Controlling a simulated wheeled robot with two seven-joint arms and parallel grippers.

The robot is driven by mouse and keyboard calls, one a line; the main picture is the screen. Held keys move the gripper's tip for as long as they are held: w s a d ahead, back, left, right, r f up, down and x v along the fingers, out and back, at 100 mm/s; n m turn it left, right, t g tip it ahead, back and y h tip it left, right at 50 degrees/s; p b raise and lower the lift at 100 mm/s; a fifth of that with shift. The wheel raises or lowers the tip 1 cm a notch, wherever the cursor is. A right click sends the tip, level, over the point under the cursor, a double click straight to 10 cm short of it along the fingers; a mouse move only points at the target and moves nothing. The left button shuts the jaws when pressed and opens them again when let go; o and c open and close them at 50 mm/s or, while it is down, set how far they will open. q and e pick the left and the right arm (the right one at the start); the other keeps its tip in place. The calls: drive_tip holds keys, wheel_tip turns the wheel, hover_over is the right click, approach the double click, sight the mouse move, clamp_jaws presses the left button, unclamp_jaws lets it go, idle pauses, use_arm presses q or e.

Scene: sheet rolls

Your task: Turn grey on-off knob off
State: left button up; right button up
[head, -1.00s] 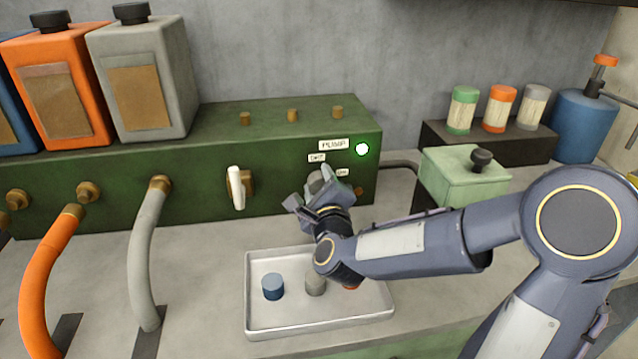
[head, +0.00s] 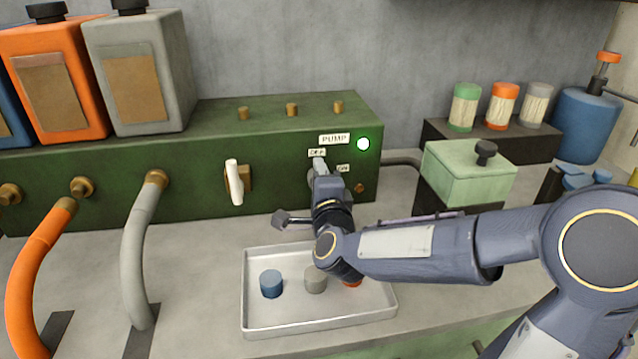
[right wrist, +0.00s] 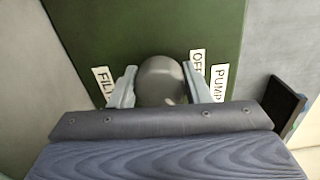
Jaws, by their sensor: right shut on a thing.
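The grey on-off knob (right wrist: 163,80) is a rounded grey cap on the front of the green panel (head: 205,190). In the right wrist view it sits between the two fingers of my right gripper (right wrist: 160,88), which is shut on it. In the head view my right gripper (head: 320,172) covers most of the knob, just below the OFF label (head: 317,153). The PUMP label (head: 334,139) is above it, and the ON label (head: 343,168) is to its right. My left gripper is not in view.
A metal tray (head: 253,319) with a blue, a grey and a red cap stands below my right forearm. A white-handled valve (head: 235,182) and hoses are to the left. A pale green box (head: 468,166) stands to the right.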

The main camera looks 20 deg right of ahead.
drive_tip(key=n, duration=0.5)
drive_tip(key=shift+n, duration=0.3)
drive_tip(key=n+p, duration=0.1)
drive_tip(key=n, duration=0.4)
drive_tip(key=shift+f, duration=0.1)
drive_tip(key=shift+n, duration=0.4)
drive_tip(key=o, duration=1)
